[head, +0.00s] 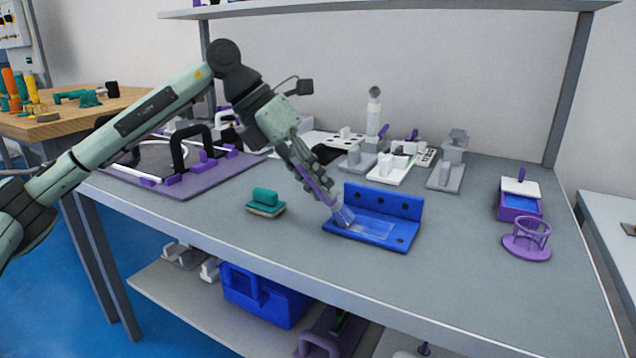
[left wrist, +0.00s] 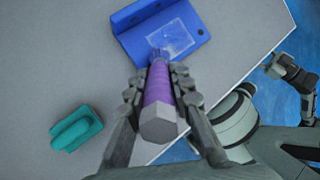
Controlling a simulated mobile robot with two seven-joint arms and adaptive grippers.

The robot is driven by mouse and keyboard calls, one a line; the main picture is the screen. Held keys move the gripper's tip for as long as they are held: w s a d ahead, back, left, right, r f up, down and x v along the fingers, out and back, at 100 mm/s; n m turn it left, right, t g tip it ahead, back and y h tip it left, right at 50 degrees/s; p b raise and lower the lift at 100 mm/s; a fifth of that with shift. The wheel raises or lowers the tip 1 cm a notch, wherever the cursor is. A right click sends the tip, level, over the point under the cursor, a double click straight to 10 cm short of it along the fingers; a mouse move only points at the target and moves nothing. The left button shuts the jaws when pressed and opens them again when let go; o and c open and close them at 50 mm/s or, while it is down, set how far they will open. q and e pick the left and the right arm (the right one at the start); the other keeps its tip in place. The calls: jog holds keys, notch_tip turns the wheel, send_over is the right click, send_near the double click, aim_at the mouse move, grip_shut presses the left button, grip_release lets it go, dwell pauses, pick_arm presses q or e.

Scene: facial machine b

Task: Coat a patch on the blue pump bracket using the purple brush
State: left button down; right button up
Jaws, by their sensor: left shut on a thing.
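The blue pump bracket (head: 400,238) lies on the grey table, its base flat and its back wall with dark holes standing up. It also shows at the top of the left wrist view (left wrist: 133,38). A pale, whitish rectangular patch (head: 372,229) is on its base. My left gripper (head: 318,192) is shut on the purple brush (left wrist: 158,97), above the bracket's left side. The brush tilts down, and its bristles (head: 343,215) meet the base at the patch's left end. Exact contact is hard to tell.
A teal-handled block (head: 265,203) sits left of the bracket. A purple ring holder (head: 527,241) and a purple box (head: 519,205) stand at the right. Several grey and white fixtures (head: 388,168) stand behind. The table between bracket and ring holder is clear.

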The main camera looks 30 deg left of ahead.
pick_arm(q)
jog(key=shift+d+p, duration=0.45)
jog(key=shift+d, duration=1.5)
jog(key=shift+s, duration=0.1)
jog(key=shift+a, duration=1.95)
jog(key=shift+d+p, duration=0.7)
jog(key=shift+d, duration=1.3)
